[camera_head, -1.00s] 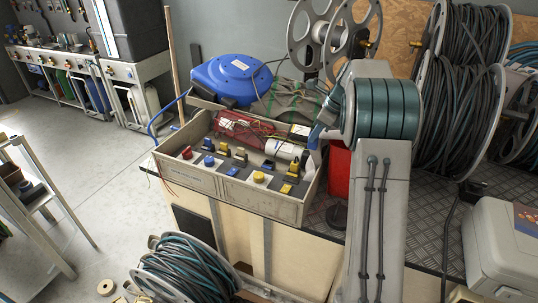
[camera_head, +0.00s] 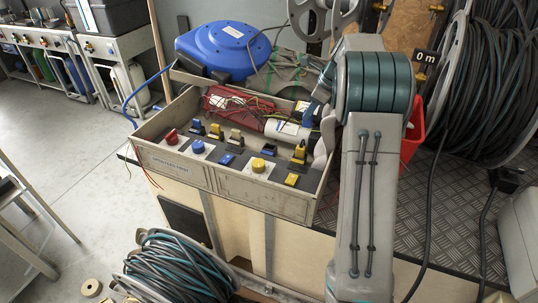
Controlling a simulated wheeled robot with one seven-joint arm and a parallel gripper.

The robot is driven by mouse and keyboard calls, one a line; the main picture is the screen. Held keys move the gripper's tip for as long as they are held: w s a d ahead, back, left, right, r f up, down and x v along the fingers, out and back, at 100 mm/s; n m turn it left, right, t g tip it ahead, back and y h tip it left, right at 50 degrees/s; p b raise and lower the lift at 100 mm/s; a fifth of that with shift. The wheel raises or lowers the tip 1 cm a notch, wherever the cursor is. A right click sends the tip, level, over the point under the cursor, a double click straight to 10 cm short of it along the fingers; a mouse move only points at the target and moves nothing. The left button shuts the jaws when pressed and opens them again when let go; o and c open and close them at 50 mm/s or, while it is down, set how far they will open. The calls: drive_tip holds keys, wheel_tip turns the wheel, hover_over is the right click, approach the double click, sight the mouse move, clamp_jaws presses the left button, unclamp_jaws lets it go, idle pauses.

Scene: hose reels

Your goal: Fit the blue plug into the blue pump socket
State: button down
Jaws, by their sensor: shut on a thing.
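The open grey control box (camera_head: 175,168) stands on the bench left of my arm (camera_head: 355,215). Its front panel carries coloured fittings. A blue square fitting (camera_head: 226,159) is at the front middle of the panel; I cannot tell whether it is the blue pump socket. A blue round fitting (camera_head: 197,147) sits to its left, and a small blue upright piece (camera_head: 197,127) is behind that one. I cannot identify the blue plug for certain.
Red and white cylinders (camera_head: 285,130) and loose wires fill the box's rear. A blue hose reel (camera_head: 222,52) stands behind it. A red bin (camera_head: 413,132) and a large cable reel (camera_head: 490,85) are right of my arm. A cable coil (camera_head: 175,268) lies below the bench.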

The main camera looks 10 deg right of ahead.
drive_tip(key=w+a+f, duration=0.1)
drive_tip(key=a+f, duration=0.2)
drive_tip(key=w+a+f+b, duration=0.1)
drive_tip(key=a+f, duration=0.3)
drive_tip(key=w+a+f+b, duration=0.1)
drive_tip(key=a+f, duration=0.3)
drive_tip(key=shift+w+a+f, duration=0.2)
drive_tip(key=shift+r, duration=0.1)
drive_tip(key=c, duration=1.3)
unclamp_jaws()
